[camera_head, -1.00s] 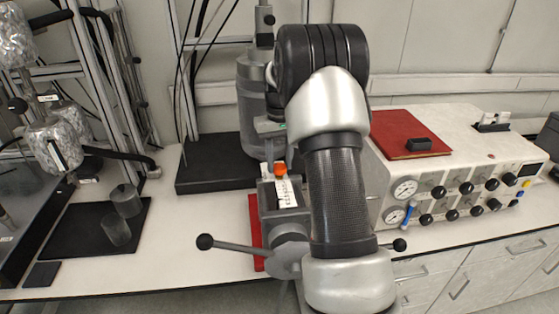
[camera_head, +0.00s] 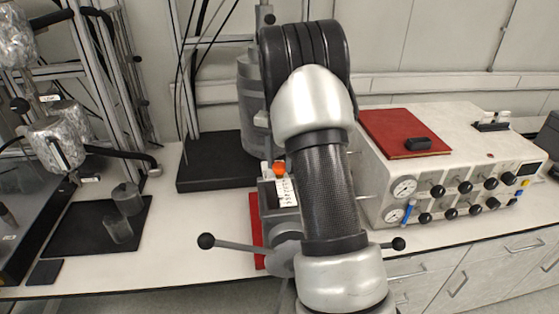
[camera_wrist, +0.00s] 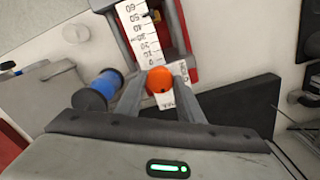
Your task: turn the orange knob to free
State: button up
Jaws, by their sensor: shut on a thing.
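The orange knob (camera_wrist: 159,80) is round and sits at the lower end of a white scale strip (camera_wrist: 147,30) with printed numbers. In the wrist view my gripper (camera_wrist: 158,88) has one finger on each side of the knob and is shut on it. Small print on white labels beside the knob is too blurred to read surely. In the head view the knob (camera_head: 279,168) shows just left of my arm, on top of a grey device (camera_head: 268,197). My gripper is hidden behind my arm in that view.
A blue cylinder (camera_wrist: 103,85) lies left of the fingers in the wrist view. A lever with a black ball (camera_head: 206,241) sticks out left of the device. A white control box (camera_head: 440,180) with gauges stands right.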

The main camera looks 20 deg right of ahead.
jog(key=shift+w+r, duration=0.1)
dwell(0.3)
jog(key=o, duration=1.1)
jog(key=shift+c, duration=0.2)
notch_tip(320, 180, up, 17)
jog(key=shift+r, duration=0.2)
